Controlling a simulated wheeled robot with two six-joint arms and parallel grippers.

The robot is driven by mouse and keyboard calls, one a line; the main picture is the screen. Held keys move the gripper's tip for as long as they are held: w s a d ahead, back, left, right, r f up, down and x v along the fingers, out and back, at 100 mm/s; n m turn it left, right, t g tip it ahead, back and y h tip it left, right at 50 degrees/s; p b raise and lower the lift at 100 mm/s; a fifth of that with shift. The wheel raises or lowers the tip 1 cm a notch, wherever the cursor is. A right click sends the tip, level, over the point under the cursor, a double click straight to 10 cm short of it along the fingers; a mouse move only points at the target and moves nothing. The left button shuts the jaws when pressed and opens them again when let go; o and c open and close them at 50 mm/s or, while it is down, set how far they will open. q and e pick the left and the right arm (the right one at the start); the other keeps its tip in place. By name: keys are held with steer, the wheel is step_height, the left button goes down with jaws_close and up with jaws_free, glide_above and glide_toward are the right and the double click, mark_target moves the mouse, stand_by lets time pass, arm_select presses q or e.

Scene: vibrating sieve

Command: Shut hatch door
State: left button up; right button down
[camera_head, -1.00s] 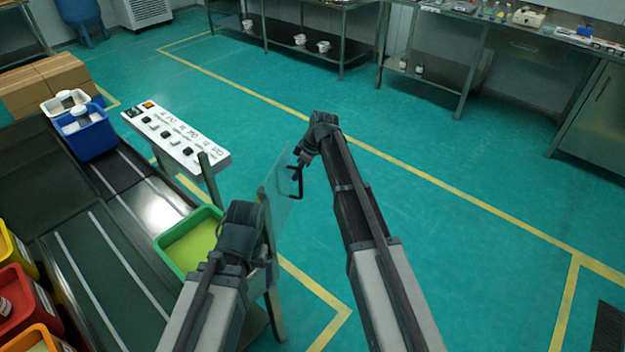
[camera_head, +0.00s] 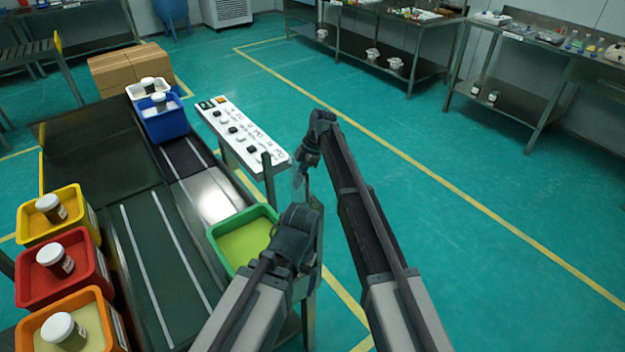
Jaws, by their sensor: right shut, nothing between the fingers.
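The hatch door (camera_head: 300,187) seems to be the narrow, clear panel just below my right gripper, seen nearly edge-on. Its outline is faint and partly hidden by my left wrist. My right gripper (camera_head: 304,172) is shut with nothing in it, at the top of the panel. I cannot tell whether it touches the panel. My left gripper (camera_head: 300,217) is beside the green tray and lower down than the right one; its fingers are mostly hidden behind its own wrist, so its opening does not show.
A green tray (camera_head: 217,238) sits at the end of the sieve machine (camera_head: 160,262). A white control panel with buttons (camera_head: 243,135) stands behind it. Yellow, red and orange bins with jars (camera_head: 62,262) line the left. Blue and white bins (camera_head: 163,124) stand farther back. Floor at right is clear.

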steer(key=shift+s+a, duration=0.35)
steer(key=shift+a, duration=0.45)
steer(key=shift+s+a, duration=0.3)
steer(key=shift+a, duration=0.45)
